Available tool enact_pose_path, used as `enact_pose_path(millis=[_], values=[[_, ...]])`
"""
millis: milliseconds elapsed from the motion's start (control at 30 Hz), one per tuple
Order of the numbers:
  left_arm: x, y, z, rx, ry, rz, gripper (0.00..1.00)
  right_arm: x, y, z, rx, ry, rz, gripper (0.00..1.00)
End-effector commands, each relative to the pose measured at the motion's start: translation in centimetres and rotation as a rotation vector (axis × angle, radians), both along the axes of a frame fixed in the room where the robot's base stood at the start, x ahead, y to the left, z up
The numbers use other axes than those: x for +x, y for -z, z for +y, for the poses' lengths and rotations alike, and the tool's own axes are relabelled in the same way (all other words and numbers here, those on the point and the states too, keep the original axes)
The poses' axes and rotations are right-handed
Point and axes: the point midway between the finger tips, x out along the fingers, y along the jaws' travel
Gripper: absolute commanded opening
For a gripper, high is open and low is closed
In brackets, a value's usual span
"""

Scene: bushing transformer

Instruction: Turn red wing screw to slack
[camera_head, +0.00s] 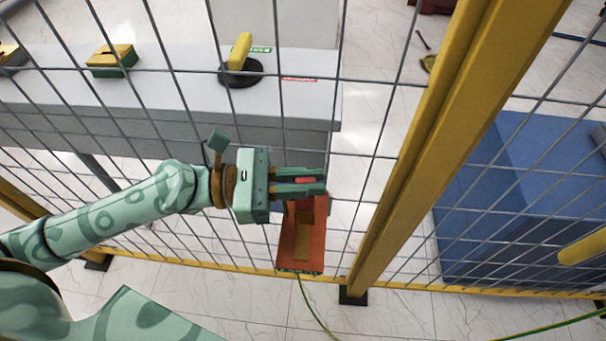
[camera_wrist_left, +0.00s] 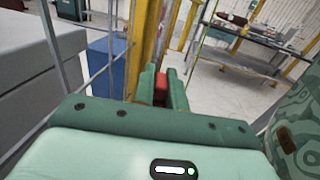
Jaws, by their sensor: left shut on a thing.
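The red wing screw (camera_head: 305,180) shows as a small red piece between the fingers of my left gripper (camera_head: 321,181), at the top of an orange-red clamp body (camera_head: 315,243). My left gripper is shut on the screw, its fingers level and pointing right. In the left wrist view the red screw (camera_wrist_left: 161,82) sits between the two green fingers (camera_wrist_left: 160,90). The fingers hide most of the screw, so its turn angle cannot be told. My right gripper is in neither view.
A wire mesh fence with a yellow post (camera_head: 420,130) and a yellow bottom rail stands right by the clamp. A green cable (camera_head: 318,315) runs from the clamp's lower end. Behind the mesh are a grey bench (camera_head: 180,90) and a blue block (camera_head: 500,200).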

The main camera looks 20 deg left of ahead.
Motion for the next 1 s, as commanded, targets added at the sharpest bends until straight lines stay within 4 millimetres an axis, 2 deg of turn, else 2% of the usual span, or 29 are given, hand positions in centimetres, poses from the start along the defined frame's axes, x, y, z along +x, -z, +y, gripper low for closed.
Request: enact_pose_path(millis=[33,200,500,800,1000], values=[[-0.2,-0.7,0.0,0.001,-0.035,0.000,0.00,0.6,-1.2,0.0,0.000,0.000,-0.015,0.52],[-0.2,-0.8,-0.1,-0.001,-0.187,0.002,0.00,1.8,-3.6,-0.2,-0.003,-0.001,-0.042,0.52],[-0.2,-0.6,-0.1,-0.002,-0.474,0.002,0.00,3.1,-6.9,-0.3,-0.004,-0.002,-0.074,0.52],[-0.1,-0.2,-0.1,-0.004,-0.760,0.005,0.00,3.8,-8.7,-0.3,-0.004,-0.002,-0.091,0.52],[-0.1,0.0,-0.1,-0.002,-0.910,0.004,0.00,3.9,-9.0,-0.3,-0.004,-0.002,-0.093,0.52]])
